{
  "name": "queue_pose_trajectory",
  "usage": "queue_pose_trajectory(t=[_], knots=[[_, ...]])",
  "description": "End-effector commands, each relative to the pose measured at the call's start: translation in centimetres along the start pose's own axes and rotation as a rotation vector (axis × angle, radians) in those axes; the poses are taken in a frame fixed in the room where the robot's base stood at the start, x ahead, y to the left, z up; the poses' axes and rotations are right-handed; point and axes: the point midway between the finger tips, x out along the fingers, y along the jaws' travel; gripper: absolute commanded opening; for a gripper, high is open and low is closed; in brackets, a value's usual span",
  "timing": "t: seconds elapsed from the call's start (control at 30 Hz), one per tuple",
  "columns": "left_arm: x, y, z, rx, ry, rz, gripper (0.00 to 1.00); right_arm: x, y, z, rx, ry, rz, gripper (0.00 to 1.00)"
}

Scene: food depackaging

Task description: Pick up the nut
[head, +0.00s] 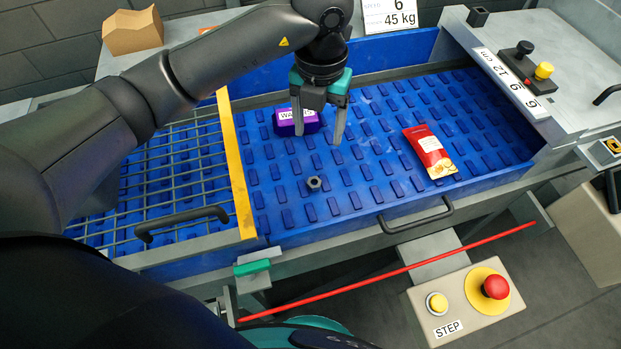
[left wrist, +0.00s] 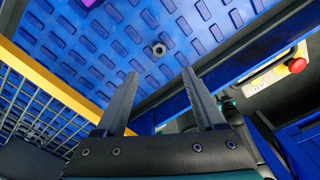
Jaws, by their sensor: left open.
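A small grey hex nut (head: 314,183) lies on the blue ribbed belt (head: 375,205) near its front edge. In the left wrist view the nut (left wrist: 159,50) shows beyond the fingertips, apart from them. My left gripper (head: 318,140) is open, with its two fingers pointing down above the belt, farther back than the nut. In the left wrist view the open fingers of my left gripper (left wrist: 157,75) have nothing between them. My right gripper is not in view.
A purple labelled box (head: 297,123) lies behind the left finger. A red and yellow packet (head: 430,152) lies to the right on the belt. A yellow-edged wire grate (head: 236,165) bounds the left side. A grey handle (head: 416,215) is at the front edge.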

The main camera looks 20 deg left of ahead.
Motion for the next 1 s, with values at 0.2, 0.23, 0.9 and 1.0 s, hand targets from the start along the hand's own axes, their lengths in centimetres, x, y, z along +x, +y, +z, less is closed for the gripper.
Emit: queue_pose_trajectory(t=[0.2,0.23,0.9,1.0], knots=[[3.2,0.0,-0.2,-0.001,0.007,-0.001,0.71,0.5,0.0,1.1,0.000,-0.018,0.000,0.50],[3.9,0.0,-0.1,-0.001,0.006,-0.002,0.71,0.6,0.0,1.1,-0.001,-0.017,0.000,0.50],[12.1,0.2,-0.2,0.000,0.004,-0.002,0.71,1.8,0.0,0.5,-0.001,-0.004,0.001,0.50],[13.7,0.4,-0.4,0.001,0.005,-0.002,0.71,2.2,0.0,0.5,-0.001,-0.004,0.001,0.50]])
